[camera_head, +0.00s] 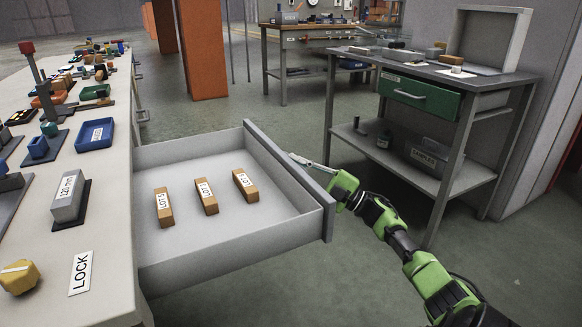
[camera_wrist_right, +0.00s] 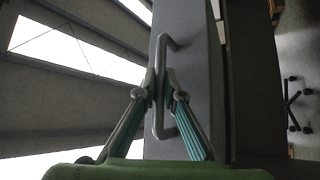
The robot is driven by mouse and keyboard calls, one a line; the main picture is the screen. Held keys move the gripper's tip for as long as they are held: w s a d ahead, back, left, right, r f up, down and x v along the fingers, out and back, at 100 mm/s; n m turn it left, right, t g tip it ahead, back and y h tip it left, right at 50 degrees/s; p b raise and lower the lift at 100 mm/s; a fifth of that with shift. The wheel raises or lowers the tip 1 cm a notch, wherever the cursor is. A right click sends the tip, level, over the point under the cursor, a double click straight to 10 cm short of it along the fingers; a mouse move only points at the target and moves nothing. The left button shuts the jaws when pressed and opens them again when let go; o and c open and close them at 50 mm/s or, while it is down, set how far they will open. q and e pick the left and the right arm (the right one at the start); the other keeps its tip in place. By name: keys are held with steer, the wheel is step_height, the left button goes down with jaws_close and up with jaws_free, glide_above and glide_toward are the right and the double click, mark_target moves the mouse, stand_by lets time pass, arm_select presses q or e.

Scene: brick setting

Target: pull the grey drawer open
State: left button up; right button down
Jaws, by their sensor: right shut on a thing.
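The grey drawer (camera_head: 205,250) stands pulled out from the white bench on the left in the head view. Its inside is in sight, with several wooden blocks (camera_head: 206,196) labelled LOT lying in a row. My right gripper (camera_head: 318,168) is at the outer side of the drawer front (camera_head: 290,180). In the right wrist view the right gripper (camera_wrist_right: 160,92) has its fingers closed around the grey bar handle (camera_wrist_right: 161,50) on the drawer front (camera_wrist_right: 190,60). In the head view the handle is mostly hidden behind the front. My left gripper is not in view.
The bench top (camera_head: 110,235) holds a grey 120 mm block (camera_head: 68,197), a yellow knob (camera_head: 18,277), a LOCK label (camera_head: 80,272) and a blue tray (camera_head: 95,134). A second bench with a green drawer (camera_head: 420,95) stands at right. Open floor lies beyond the drawer.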

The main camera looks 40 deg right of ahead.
steer(key=shift+f, duration=0.1)
steer(key=c, duration=2.4)
jaws_free()
steer(key=v, duration=1.2)
